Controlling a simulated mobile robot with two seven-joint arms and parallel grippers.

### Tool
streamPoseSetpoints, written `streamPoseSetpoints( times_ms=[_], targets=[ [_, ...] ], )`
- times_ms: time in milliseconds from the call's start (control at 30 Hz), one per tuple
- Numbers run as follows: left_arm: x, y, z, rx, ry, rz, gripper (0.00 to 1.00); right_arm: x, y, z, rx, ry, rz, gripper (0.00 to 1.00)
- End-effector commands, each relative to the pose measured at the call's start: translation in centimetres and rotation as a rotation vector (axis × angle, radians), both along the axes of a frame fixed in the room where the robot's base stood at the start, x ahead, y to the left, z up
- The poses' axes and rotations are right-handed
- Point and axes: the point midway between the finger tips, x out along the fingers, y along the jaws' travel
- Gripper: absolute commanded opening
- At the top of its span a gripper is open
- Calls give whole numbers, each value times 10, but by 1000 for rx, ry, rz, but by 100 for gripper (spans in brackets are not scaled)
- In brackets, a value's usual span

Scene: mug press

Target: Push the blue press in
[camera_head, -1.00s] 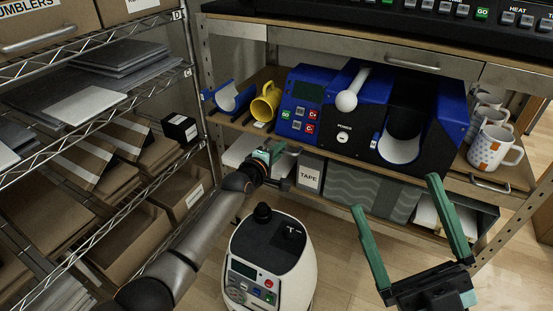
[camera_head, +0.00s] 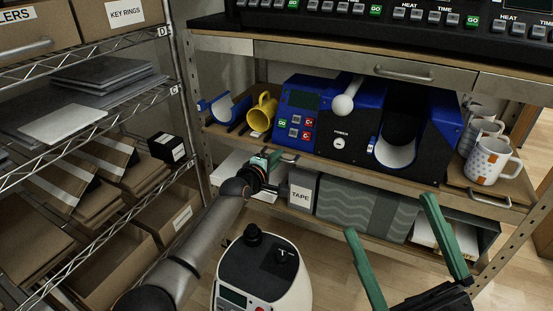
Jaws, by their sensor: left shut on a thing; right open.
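The blue press (camera_head: 318,118) stands on the wooden middle shelf, with a control panel, a white-knobbed lever (camera_head: 345,104) and an open cradle (camera_head: 394,150) at its right. My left gripper (camera_head: 274,160) is low in front of the press's left part, at the shelf's front edge. It is shut on what looks like a metal handle (camera_head: 289,157) there; the jaws partly hide the contact. My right gripper (camera_head: 390,212) is open and empty, in front of and below the press's right side.
A yellow mug (camera_head: 262,114) and a blue cradle piece (camera_head: 228,110) stand left of the press. White mugs (camera_head: 490,158) stand right of it. Below are a TAPE box (camera_head: 301,190) and a patterned box (camera_head: 365,208). A white rounded machine (camera_head: 265,268) stands on the floor. Wire shelving (camera_head: 95,130) is at left.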

Motion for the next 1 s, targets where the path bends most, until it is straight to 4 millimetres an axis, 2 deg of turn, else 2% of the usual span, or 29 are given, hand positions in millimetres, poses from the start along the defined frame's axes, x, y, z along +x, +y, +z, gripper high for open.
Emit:
streamPoseSetpoints(
  times_ms=[67, 100, 367, 700, 1000],
  targets=[
    [1, 1, 2, -1, -3, 1, 0, 0, 0, 0, 0, 0, 0, 100],
    [1, 1, 1, -1, -3, 1, 16, 0, 0, 0, 1, 0, 1, 100],
    [0, 0, 1, 0, -1, 1, 44, 0, 0, 0, 0, 0, 1, 100],
    [-2, 1, 2, 0, 0, 1, 44, 3, 0, 1, -3, 20, -3, 100],
    [-22, 11, 12, 0, 1, 1, 44, 34, -7, -5, -22, 207, -73, 100]
  ],
)
